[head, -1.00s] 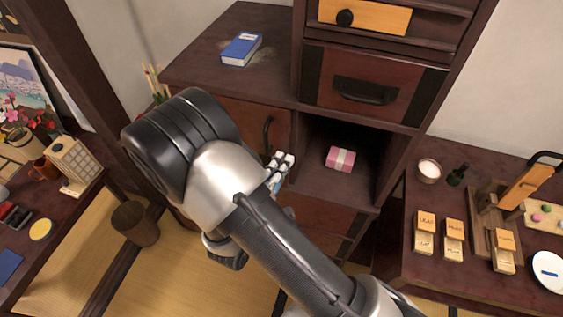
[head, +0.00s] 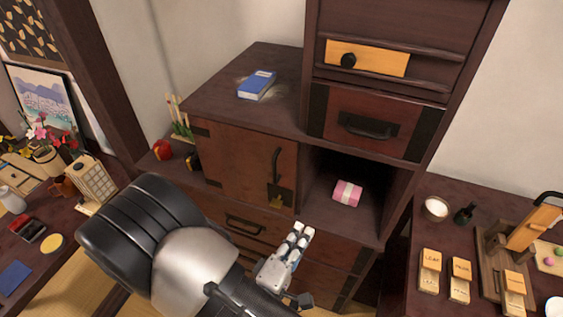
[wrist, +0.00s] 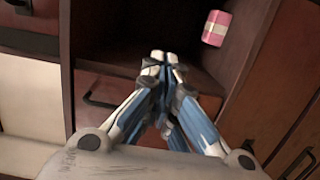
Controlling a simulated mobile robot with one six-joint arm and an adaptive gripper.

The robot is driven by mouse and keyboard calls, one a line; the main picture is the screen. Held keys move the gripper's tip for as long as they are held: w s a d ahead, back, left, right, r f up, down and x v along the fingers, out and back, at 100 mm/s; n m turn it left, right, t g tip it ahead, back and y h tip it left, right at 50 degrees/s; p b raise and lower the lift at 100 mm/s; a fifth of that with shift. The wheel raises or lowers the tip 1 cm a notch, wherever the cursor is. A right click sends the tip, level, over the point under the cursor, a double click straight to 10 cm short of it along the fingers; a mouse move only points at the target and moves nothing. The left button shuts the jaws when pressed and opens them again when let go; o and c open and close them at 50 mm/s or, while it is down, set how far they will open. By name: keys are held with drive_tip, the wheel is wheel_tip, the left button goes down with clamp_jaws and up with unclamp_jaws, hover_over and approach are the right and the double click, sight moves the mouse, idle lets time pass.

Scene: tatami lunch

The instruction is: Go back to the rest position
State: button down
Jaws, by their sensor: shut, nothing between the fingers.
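My gripper (head: 301,231) is in front of the dark wooden cabinet, just below the open cubby. In the wrist view my gripper (wrist: 163,57) has its white and blue fingers closed together with nothing between them. A pink box with a pale band (head: 347,193) sits inside the cubby, apart from my gripper. The box also shows at the upper right of the wrist view (wrist: 216,28). My arm fills the lower middle of the head view and hides part of the floor and lower cabinet.
The cabinet (head: 225,105) has a blue book (head: 257,85) on top and a closed door (head: 238,165) left of the cubby. A right-hand table (head: 445,235) holds a bowl, bottle and wooden blocks. A left-hand table (head: 60,220) holds a lantern (head: 92,180) and small items.

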drive_tip(key=s+d+r+m+g+h, duration=0.1)
drive_tip(key=s+d+r+m+g, duration=0.85)
drive_tip(key=s+d+g, duration=0.4)
drive_tip(key=a+r+m+t+y, duration=0.1)
drive_tip(key=a+r+t+y, duration=0.2)
drive_tip(key=a+r+y, duration=0.4)
drive_tip(key=r+y, duration=0.1)
drive_tip(key=y, duration=0.3)
drive_tip(key=shift+r+m, duration=0.15)
drive_tip(key=shift+m, duration=0.2)
drive_tip(key=c, duration=2.3)
unclamp_jaws()
